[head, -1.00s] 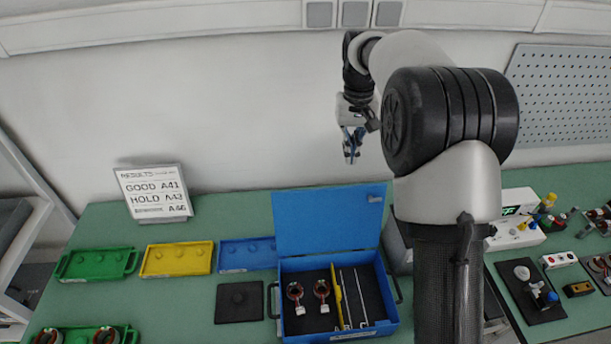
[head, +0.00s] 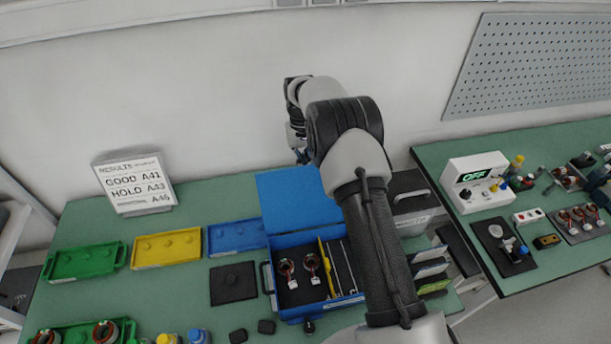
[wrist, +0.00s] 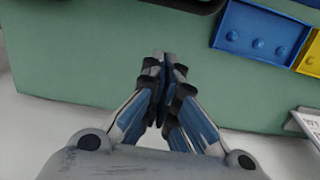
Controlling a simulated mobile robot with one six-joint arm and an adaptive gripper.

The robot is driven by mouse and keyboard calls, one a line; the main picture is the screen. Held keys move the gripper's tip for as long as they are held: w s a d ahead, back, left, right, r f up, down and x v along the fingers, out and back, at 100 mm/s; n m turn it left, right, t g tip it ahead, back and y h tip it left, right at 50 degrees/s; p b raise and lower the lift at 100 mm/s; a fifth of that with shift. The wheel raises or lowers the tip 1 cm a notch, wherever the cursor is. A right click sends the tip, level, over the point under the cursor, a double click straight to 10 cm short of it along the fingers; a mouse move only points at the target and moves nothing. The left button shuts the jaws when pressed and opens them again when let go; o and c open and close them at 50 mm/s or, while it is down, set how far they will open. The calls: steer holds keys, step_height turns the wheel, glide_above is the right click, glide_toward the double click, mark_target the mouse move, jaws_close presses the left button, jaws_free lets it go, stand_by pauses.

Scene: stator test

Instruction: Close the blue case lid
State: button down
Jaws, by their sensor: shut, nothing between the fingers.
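The blue case (head: 318,308) stands on the green bench, with its blue lid (head: 288,203) open and standing up at the back. Two copper-wound stators (head: 287,272) lie in the left part of the case, and a yellow divider (head: 326,268) and thin rods are to their right. My arm covers the right end of the case and lid. My gripper (head: 302,156) is above and behind the lid, partly hidden by my arm, apart from it. In the wrist view my gripper (wrist: 163,62) is shut and empty above the bench edge.
Green, yellow (head: 166,249) and blue (head: 237,236) trays lie left of the case, with a dark pad (head: 233,283) in front. A results sign (head: 134,184) stands at the back left. A grey box (head: 408,197) is right of the lid. The wall is close behind.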

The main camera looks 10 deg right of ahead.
mark_target(306, 175)
steer(key=s, duration=0.3)
steer(key=shift+s, duration=0.35)
steer(key=shift+r, duration=0.1)
stand_by(0.3)
steer(key=shift+s+r+t+b, duration=0.3)
steer(key=shift+s+t+b, duration=0.2)
steer(key=shift+s+b, duration=0.1)
